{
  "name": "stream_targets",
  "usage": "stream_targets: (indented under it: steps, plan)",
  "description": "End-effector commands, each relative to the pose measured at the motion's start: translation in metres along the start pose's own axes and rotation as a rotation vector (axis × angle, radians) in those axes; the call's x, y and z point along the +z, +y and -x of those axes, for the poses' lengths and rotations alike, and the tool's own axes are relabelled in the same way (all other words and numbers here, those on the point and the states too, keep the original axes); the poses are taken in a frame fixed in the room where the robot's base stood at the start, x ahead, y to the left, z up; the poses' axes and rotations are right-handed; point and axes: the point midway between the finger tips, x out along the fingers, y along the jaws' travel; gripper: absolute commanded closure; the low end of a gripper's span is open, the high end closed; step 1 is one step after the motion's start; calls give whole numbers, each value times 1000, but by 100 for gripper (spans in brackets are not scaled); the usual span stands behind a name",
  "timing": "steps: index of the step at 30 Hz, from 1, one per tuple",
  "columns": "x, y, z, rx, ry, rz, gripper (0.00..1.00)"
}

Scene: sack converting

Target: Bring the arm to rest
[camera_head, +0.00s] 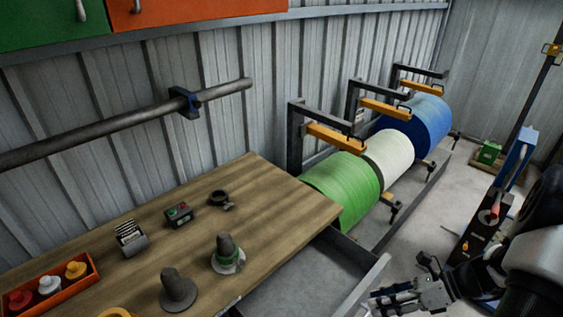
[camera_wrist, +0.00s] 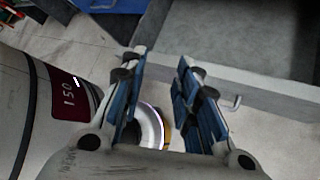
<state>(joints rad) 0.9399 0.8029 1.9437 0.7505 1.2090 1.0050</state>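My gripper (camera_head: 405,297) is at the lower right of the head view, beside the front edge of an open grey drawer (camera_head: 300,283) under the workbench. In the wrist view my gripper (camera_wrist: 163,85) has its two blue-padded fingers spread apart. Nothing is held between them; the floor shows through the gap. A round white and yellow thing (camera_wrist: 153,125) shows beyond the finger bases, and I cannot tell what it is. My arm is partly cut off at the right edge of the head view.
The wooden workbench (camera_head: 150,215) carries a dark cone with a green band (camera_head: 228,252), a plain dark cone (camera_head: 177,290), a button box (camera_head: 179,214) and an orange tray (camera_head: 78,292).

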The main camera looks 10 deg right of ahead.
Motion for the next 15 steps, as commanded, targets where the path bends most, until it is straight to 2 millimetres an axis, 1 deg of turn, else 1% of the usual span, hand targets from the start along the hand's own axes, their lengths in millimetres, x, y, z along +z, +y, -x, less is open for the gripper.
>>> stream_targets:
  steps: [1,3,5,6,9,12,15]
  plan:
    - [20,16,3,1,72,127,71]
    - [39,37,5,7,163,295,71]
    - [54,56,6,16,239,440,71]
    - [62,68,7,22,288,537,71]
    - [82,100,9,42,408,782,71]
    - [96,132,11,66,523,1027,71]
    - [107,163,14,93,636,1273,71]
